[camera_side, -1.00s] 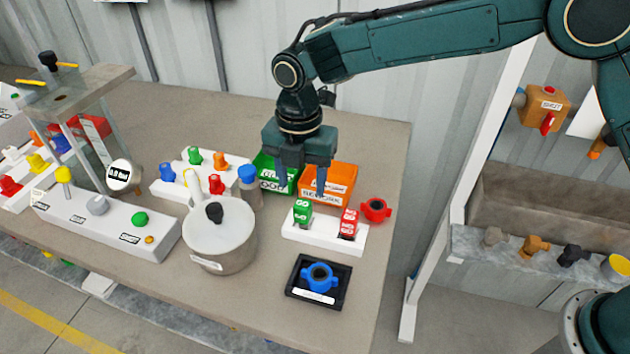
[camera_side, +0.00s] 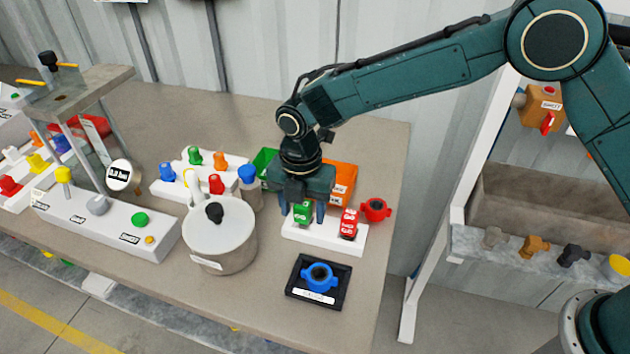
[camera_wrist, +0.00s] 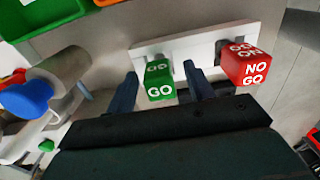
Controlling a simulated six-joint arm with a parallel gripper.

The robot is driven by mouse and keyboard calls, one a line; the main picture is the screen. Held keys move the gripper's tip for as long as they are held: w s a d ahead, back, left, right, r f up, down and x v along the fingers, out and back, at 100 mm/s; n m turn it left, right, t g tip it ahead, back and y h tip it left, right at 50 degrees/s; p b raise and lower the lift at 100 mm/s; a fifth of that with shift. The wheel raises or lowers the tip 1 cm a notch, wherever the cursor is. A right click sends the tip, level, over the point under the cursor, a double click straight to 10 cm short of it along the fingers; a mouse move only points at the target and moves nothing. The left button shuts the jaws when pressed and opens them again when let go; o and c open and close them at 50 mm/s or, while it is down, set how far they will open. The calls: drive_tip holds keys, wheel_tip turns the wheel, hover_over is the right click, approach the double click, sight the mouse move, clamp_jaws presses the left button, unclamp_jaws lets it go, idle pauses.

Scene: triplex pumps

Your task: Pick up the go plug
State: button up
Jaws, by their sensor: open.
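The green go plug (camera_side: 302,213) stands in a white block (camera_side: 289,231) on the table, to the left of the red no-go plug (camera_side: 348,224). My gripper (camera_side: 303,214) is open, pointing down, with its fingers on either side of the go plug. In the wrist view the green plug (camera_wrist: 159,82), lettered GO, sits between the two fingertips (camera_wrist: 163,80), with some room visible on each side. The red plug (camera_wrist: 249,67) is to the right of the right finger. Whether the fingers touch the green plug cannot be told.
A grey pot (camera_side: 220,235) stands to the left, and a blue-capped cylinder (camera_side: 248,187) behind it. Green and orange bins (camera_side: 344,178) are behind my gripper. A red ring part (camera_side: 376,210) lies right, and a black tray (camera_side: 340,290) with a blue ring in front.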

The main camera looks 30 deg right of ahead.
drive_tip(key=shift+f, duration=0.55)
drive_tip(key=shift+c, duration=0.4)
drive_tip(key=c, duration=1)
